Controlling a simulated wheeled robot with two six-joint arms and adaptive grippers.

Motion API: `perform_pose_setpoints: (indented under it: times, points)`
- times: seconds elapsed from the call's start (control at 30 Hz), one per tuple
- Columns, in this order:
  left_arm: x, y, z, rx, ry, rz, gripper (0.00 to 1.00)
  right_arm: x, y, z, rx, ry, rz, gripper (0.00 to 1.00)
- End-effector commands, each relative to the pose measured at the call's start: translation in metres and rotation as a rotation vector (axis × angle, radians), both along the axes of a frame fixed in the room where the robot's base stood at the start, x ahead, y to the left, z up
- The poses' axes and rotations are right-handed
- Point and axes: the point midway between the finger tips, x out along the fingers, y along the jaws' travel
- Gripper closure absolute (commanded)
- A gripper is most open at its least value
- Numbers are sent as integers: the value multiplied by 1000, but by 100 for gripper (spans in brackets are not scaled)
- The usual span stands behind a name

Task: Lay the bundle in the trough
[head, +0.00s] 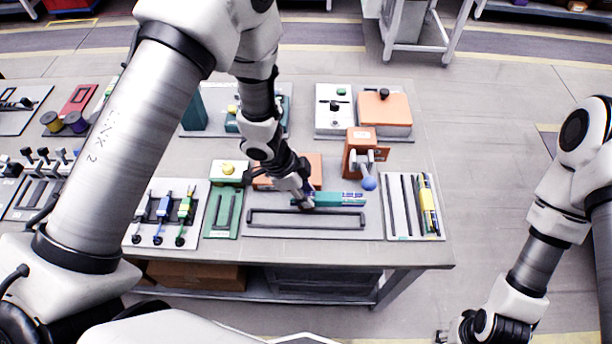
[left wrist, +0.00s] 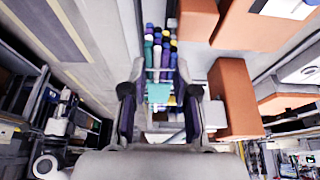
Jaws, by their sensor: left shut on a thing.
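The bundle (head: 345,199) is a row of long thin rods in teal, blue, purple and white. In the left wrist view the rods (left wrist: 160,52) run away from me, with a teal band (left wrist: 158,93) around them. My left gripper (head: 305,198) is shut on the bundle; its fingers (left wrist: 160,108) stand on both sides of it. The likely trough (head: 300,226), a long narrow black-edged frame on a grey plate, lies just in front of the bundle in the head view. I cannot tell the bundle's height above the plate. My right gripper (head: 478,329) is low at right, its fingertips unclear.
A slotted board (head: 399,208) with a yellow-banded bundle (head: 428,208) lies at right. A brown block with a blue-knobbed lever (head: 368,182) stands behind. A green tray (head: 222,212) and a board with several coloured tools (head: 163,210) lie at left. The table's front edge is close.

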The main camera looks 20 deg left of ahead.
Motion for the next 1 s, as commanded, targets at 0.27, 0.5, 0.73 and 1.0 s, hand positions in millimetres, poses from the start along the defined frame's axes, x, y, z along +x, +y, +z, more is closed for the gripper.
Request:
perform_pose_setpoints:
  times: [0.27,0.5,0.73,1.0]
  points:
    - [-1,0,-44,0,0,0,100,-1,0,-48,0,2,-1,60]
    - [-1,0,-68,-1,0,1,100,-1,0,-62,0,1,-1,60]
    - [-1,0,-72,0,1,2,100,-1,0,-62,0,2,-1,60]
    - [-1,0,-72,1,1,2,100,-1,0,-62,0,1,-1,60]
